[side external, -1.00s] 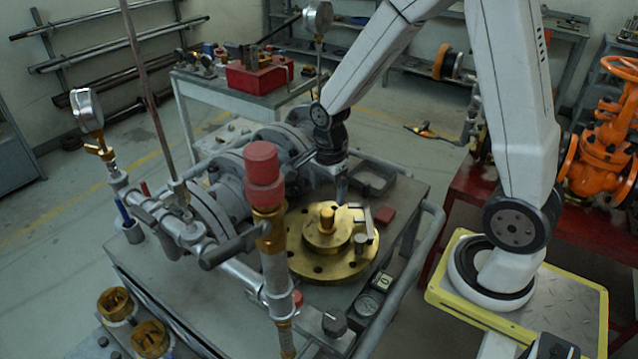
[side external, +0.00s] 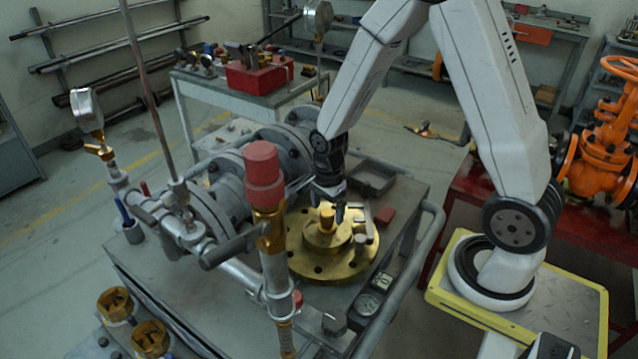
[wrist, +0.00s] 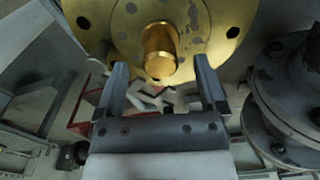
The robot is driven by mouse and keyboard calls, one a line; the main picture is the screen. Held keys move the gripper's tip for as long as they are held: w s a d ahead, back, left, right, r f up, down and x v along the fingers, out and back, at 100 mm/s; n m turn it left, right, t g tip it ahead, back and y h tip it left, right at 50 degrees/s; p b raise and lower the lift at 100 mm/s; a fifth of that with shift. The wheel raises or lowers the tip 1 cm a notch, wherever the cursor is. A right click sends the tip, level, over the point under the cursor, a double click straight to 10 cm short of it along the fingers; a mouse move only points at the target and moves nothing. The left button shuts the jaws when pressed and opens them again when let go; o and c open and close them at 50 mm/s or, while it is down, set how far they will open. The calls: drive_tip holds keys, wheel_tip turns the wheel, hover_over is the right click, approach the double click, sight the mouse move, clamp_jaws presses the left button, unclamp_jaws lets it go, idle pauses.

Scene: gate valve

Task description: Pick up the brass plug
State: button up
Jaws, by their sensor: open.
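The brass plug (side external: 327,218) stands upright at the centre of a round brass flange (side external: 305,262) on the grey bench. In the wrist view the plug (wrist: 160,50) is a short gold cylinder just beyond and between my open fingers. My gripper (side external: 328,211) is right above and behind the plug in the side view, pointing down, its fingers apart. In the wrist view my gripper (wrist: 160,72) has nothing between its fingertips, and the plug appears clear of both fingers.
A red-capped vertical pipe (side external: 263,175) stands in front and left of the flange. Grey flanged pipework (side external: 228,190) lies left of it. A small grey cylinder (side external: 361,243) stands on the flange's right side.

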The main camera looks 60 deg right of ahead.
drive_tip(key=shift+f, duration=0.9)
clamp_jaws()
